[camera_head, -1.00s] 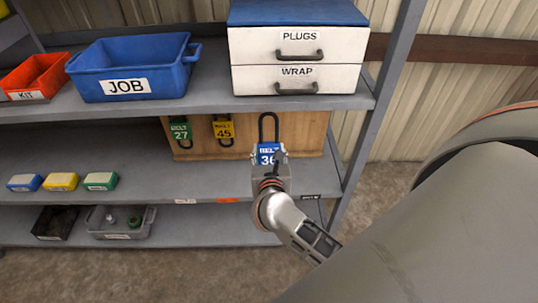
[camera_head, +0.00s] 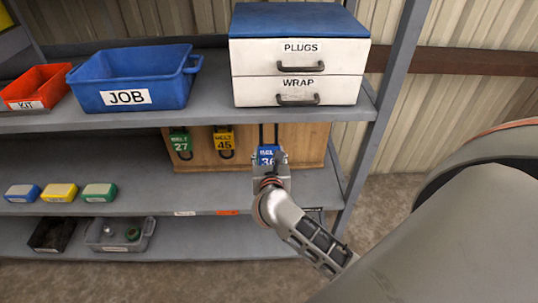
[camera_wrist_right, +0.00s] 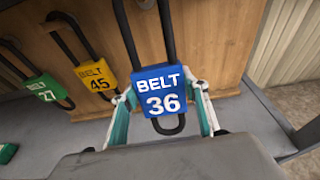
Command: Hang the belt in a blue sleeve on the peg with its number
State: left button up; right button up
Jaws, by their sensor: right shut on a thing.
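The belt in the blue sleeve (camera_head: 267,153) is a black loop with a sleeve marked 36. My right gripper (camera_head: 270,166) is shut on the sleeve, and the wrist view shows its fingers (camera_wrist_right: 167,112) on both sides of the blue sleeve (camera_wrist_right: 162,88). The belt's loop stands upright above the sleeve, in front of the wooden peg board (camera_head: 295,147). Its top is hidden behind the upper shelf's edge in the head view and cut off in the wrist view. I cannot tell whether it touches a peg. My left gripper is not in view.
A green-sleeved belt 27 (camera_head: 180,142) and a yellow-sleeved belt 45 (camera_head: 223,139) hang on the board to the left. The upper shelf (camera_head: 205,115) overhangs the board, carrying a blue JOB bin (camera_head: 128,97) and drawers (camera_head: 298,72). A shelf post (camera_head: 384,120) stands right.

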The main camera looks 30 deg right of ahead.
dwell(0.4)
jog(key=shift+w+d+b, duration=0.15)
jog(key=shift+w+d, duration=0.45)
jog(key=shift+w, duration=0.4)
jog(key=shift+w+d+b, duration=0.15)
jog(key=shift+w+d, duration=0.5)
jog(key=shift+w, duration=0.35)
jog(key=shift+w+d+b, duration=0.15)
jog(key=shift+w+d, duration=0.45)
jog(key=shift+w, duration=0.4)
jog(key=shift+f, duration=0.15)
jog(key=shift+f+b, duration=0.4)
jog(key=shift+f, duration=0.05)
jog(key=shift+r, duration=0.1)
jog(key=o, duration=1.2)
jog(key=shift+o, duration=0.2)
